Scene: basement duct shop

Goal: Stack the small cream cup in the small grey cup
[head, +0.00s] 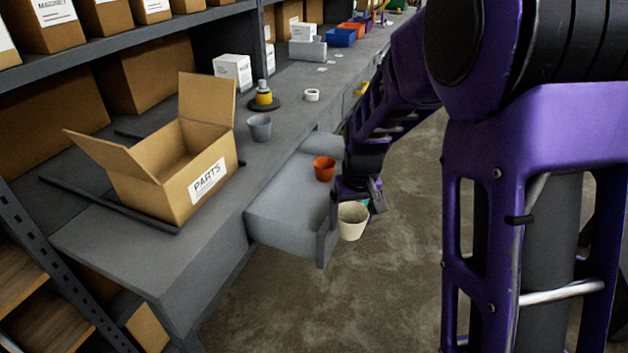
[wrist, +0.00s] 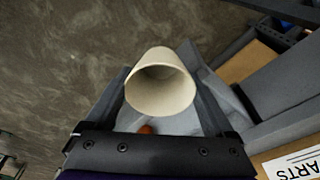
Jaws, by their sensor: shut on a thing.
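The small cream cup (head: 352,222) is held in my gripper (head: 358,200), in front of the open drawer and above the floor. In the wrist view the cream cup (wrist: 160,84) sits between the two fingers of my gripper (wrist: 165,95), with its opening towards the camera. The small grey cup (head: 260,128) stands upright on the bench, just right of the cardboard box, and looks empty. It is not clearly visible in the wrist view.
An open parts box (head: 205,185) stands on the grey bench. The drawer (head: 290,205) is pulled out, with an orange cup (head: 324,168) at it. A yellow and black item (head: 263,98) and a tape roll (head: 312,95) lie behind the grey cup.

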